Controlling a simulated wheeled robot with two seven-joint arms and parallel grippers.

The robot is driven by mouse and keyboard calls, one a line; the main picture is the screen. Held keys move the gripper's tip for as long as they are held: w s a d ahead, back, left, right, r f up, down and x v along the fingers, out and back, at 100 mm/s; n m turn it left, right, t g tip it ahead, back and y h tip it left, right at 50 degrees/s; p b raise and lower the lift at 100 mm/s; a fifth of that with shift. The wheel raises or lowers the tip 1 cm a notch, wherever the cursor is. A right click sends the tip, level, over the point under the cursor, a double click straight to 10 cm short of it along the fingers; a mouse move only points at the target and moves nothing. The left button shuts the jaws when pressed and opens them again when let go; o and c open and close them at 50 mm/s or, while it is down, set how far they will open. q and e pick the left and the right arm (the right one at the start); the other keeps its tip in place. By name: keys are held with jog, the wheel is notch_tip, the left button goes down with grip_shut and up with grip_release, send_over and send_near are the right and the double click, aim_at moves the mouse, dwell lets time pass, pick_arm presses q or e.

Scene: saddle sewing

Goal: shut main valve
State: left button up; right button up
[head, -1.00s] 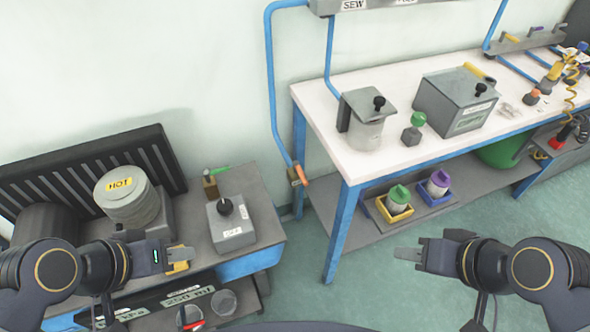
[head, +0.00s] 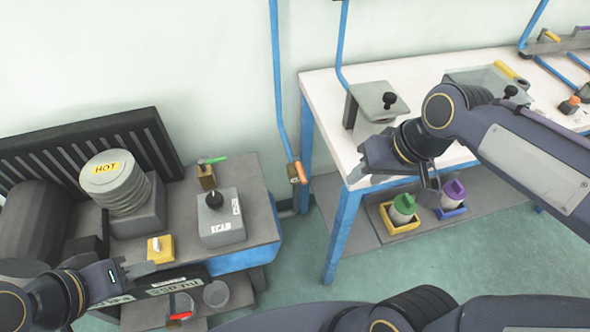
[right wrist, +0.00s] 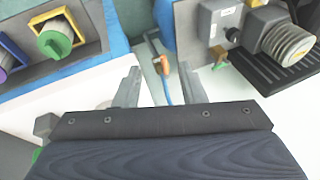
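A valve with an orange handle (head: 298,173) sits low on the blue wall pipe (head: 279,90), between the two benches. Its handle hangs down, roughly along the pipe. It also shows in the right wrist view (right wrist: 160,65), beyond and between my fingertips. A brass valve with a green handle (head: 208,172) stands on the left bench; I cannot tell from a label which is the main valve. My right gripper (head: 364,170) is open and empty, right of the orange handle and apart from it. My left gripper (head: 135,269) is low at the left; its finger gap is unclear.
The white table (head: 318,92) with its blue leg (head: 343,235) is beside my right gripper. A HOT-labelled pot (head: 112,180), a grey box with a black knob (head: 218,218) and a yellow switch block (head: 161,249) stand on the left bench. Floor between benches is clear.

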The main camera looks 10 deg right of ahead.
jog(key=w+a+f+n+g+h+b, duration=0.1)
jog(key=w+a+f+b, duration=0.1)
jog(key=w+f+b, duration=0.3)
jog(key=w+a+f+g+h, duration=0.1)
jog(key=w+f, duration=0.1)
jog(key=w, duration=0.5)
jog(key=g+h+b, duration=0.1)
jog(key=h+b, duration=0.2)
send_near(301, 172)
jog(key=f, duration=0.5)
jog(key=d+f+b, duration=0.1)
jog(key=f, duration=0.2)
jog(key=shift+d+f, duration=0.1)
grip_shut()
